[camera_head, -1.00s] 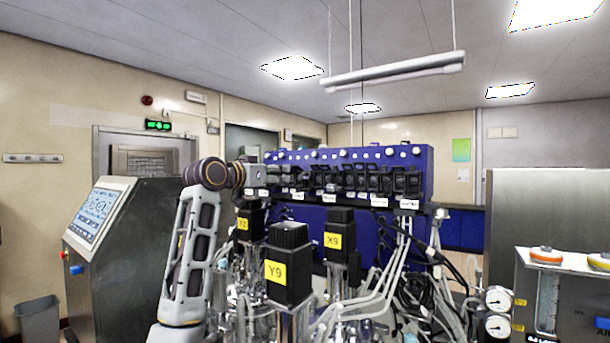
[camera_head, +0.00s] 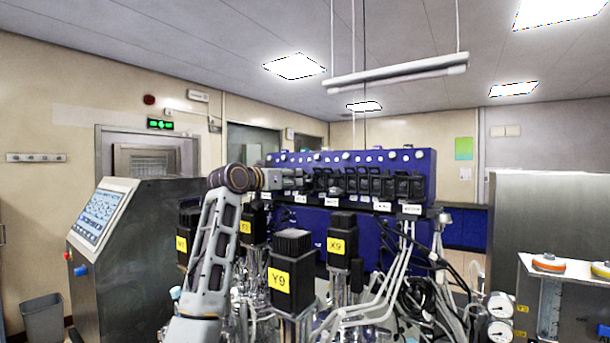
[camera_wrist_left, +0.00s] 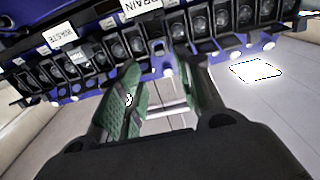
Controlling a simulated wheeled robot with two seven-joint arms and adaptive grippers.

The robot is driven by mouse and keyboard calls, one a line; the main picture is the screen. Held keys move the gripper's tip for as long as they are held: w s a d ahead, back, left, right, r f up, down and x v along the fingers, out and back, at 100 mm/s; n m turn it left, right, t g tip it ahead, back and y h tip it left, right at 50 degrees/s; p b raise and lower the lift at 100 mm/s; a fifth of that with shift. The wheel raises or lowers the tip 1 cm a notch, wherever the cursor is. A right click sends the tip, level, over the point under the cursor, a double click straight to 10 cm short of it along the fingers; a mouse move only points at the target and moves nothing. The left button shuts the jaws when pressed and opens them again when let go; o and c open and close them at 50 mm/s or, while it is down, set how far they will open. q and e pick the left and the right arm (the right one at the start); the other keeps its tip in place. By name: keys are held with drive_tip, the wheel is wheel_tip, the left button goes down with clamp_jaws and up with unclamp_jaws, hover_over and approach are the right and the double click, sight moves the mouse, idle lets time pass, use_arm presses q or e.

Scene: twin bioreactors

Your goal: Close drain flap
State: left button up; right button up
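A blue panel (camera_head: 350,160) carries a row of small black flaps in housings, with white labels below them. My right gripper is not in view.
Black motor heads with yellow tags, Y9 (camera_head: 291,270) and X9 (camera_head: 342,238), stand in front of the panel near my left arm. Tubes and cables (camera_head: 420,285) hang to the right. A control console (camera_head: 125,245) stands left and a steel cabinet (camera_head: 540,210) right.

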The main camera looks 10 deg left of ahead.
sight(306, 176)
use_arm(q)
drive_tip(key=shift+p+x, duration=0.7)
drive_tip(key=shift+x, duration=1.25)
drive_tip(key=shift+p+x, duration=0.75)
drive_tip(key=shift+x, duration=1.05)
drive_tip(key=shift+w+d, duration=0.2)
drive_tip(key=shift+w, duration=0.3)
drive_tip(key=c, duration=0.7)
